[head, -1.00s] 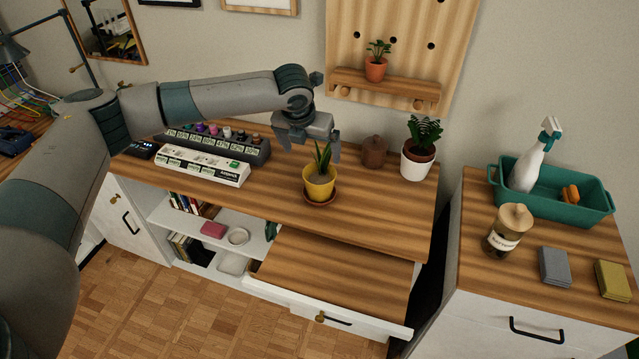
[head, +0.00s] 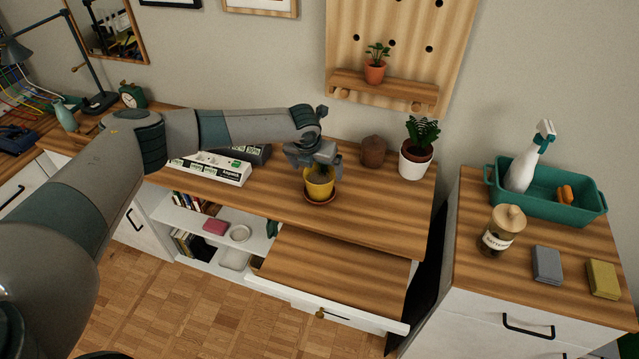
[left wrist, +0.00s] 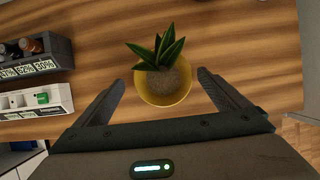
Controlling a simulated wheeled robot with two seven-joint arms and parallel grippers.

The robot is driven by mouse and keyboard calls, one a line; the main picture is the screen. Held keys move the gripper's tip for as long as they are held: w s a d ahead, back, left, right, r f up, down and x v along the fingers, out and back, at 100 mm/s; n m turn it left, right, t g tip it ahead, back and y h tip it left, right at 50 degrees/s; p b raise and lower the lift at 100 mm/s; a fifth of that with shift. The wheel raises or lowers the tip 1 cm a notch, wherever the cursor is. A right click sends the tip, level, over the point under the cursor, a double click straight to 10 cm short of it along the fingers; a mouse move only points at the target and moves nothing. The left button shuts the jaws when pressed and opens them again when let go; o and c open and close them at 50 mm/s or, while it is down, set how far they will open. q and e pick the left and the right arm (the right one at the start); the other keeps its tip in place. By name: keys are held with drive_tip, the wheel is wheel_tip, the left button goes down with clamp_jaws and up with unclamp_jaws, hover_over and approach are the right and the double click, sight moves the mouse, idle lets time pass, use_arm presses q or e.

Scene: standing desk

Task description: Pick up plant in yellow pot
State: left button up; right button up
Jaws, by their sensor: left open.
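The plant in the yellow pot (head: 319,189) stands upright on a brown saucer (head: 319,200) on the wooden desk top. In the left wrist view the yellow pot (left wrist: 163,101) shows from above, with green pointed leaves (left wrist: 158,50) and brown soil. My left gripper (head: 318,165) is over the plant and hides its leaves in the head view. In the left wrist view its fingers (left wrist: 162,88) are open, one on each side of the pot, with gaps visible between fingers and pot. My right gripper is not in view.
A brown lidded jar (head: 373,151) and a plant in a white pot (head: 416,158) stand to the right of the yellow pot. A white rack (head: 211,166) stands to its left. An open drawer (head: 340,275) juts out below the desk top.

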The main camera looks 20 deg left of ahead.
sight(320, 177)
use_arm(q)
drive_tip(key=shift+w+d+f+p, duration=0.1)
drive_tip(key=shift+d+f+p, duration=0.1)
drive_tip(key=shift+f+p, duration=0.6)
drive_tip(key=shift+p+x, duration=0.4)
drive_tip(key=shift+x, duration=1.45)
drive_tip(key=shift+c, duration=0.4)
drive_tip(key=c, duration=1.5)
